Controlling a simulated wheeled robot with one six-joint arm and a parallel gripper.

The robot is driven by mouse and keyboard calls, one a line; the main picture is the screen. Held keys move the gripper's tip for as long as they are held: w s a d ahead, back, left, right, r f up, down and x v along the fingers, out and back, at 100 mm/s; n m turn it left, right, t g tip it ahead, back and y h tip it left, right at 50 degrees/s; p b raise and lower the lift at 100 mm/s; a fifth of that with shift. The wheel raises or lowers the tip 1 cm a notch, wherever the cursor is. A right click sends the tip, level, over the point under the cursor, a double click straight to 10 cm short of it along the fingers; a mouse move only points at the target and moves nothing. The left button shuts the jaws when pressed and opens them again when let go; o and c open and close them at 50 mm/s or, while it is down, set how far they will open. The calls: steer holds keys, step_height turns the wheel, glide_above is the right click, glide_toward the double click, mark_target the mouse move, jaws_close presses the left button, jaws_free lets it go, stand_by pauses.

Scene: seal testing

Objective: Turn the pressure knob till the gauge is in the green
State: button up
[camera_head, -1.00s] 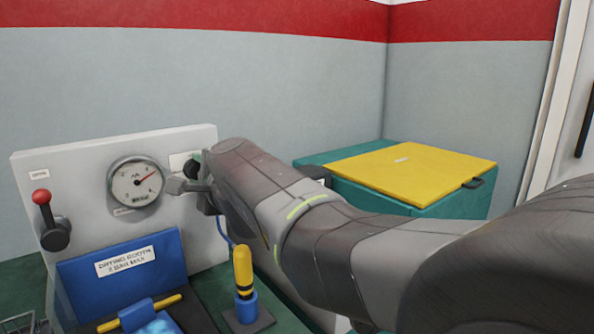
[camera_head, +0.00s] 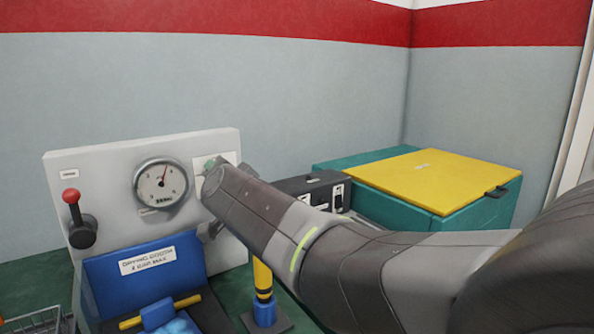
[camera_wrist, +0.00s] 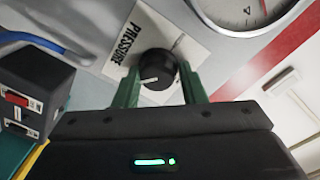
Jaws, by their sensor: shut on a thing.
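The black pressure knob (camera_wrist: 157,70) with a white pointer line sits on a white plate marked PRESSURE in the wrist view. My gripper (camera_wrist: 160,72) has its green fingers on either side of the knob and is shut on it. In the head view the knob is hidden behind my wrist. The round gauge (camera_head: 160,185) is on the white panel (camera_head: 110,165), left of my wrist. Its red needle points almost straight up, leaning slightly right. Part of the gauge (camera_wrist: 240,12) shows at the wrist view's top edge. I cannot make out a green zone on it.
A red-knobbed lever (camera_head: 72,197) is at the panel's left. The blue dipping booth (camera_head: 135,265) stands below the gauge, with a yellow-and-blue tool (camera_head: 263,285) beside it. A black box (camera_head: 318,187) and a yellow-lidded teal chest (camera_head: 425,178) are to the right.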

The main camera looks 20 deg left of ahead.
steer(key=n+p, duration=0.1)
steer(key=n, duration=0.2)
steer(key=n+p, duration=0.1)
steer(key=n, duration=0.1)
steer(key=n+p, duration=0.1)
steer(key=n, duration=0.2)
steer(key=shift+f+n, duration=0.3)
stand_by(0.5)
steer(key=o, duration=0.9)
steer(key=shift+d+r, duration=0.1)
